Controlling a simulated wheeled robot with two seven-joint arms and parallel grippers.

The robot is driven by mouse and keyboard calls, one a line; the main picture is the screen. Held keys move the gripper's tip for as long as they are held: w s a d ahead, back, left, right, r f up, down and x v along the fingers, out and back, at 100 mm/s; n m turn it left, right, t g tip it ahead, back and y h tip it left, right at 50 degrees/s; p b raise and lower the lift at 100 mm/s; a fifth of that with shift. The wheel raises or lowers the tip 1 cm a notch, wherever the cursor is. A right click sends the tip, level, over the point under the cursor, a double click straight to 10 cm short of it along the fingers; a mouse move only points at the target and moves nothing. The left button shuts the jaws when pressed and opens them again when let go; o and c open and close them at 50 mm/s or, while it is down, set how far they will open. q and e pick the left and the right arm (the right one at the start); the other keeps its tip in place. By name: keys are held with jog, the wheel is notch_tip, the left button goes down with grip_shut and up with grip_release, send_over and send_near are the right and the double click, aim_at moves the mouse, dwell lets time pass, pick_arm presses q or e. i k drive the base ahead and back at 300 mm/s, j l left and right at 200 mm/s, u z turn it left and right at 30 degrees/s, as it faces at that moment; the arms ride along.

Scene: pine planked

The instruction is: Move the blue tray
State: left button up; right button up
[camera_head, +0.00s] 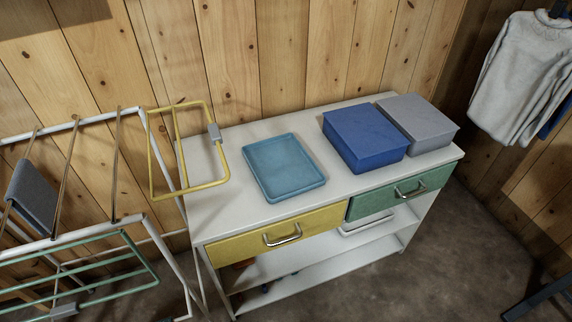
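The blue tray (283,168) is a shallow, light-blue square tray with a low rim. It lies flat and empty on the left-middle part of the white dresser top (216,208). Neither of my grippers shows in the head view.
A dark blue box (364,138) and a grey box (418,123) stand right of the tray. The dresser has a yellow drawer (277,233) and a green drawer (398,193), both shut. A drying rack (75,222) stands at left, its yellow frame (203,186) reaching over the dresser's left end.

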aim_at(281, 167)
jog(key=k+j+z, duration=0.25)
jog(key=z, duration=0.2)
jog(key=k+j+z, duration=0.5)
jog(key=k+z, duration=0.15)
jog(key=z, duration=0.2)
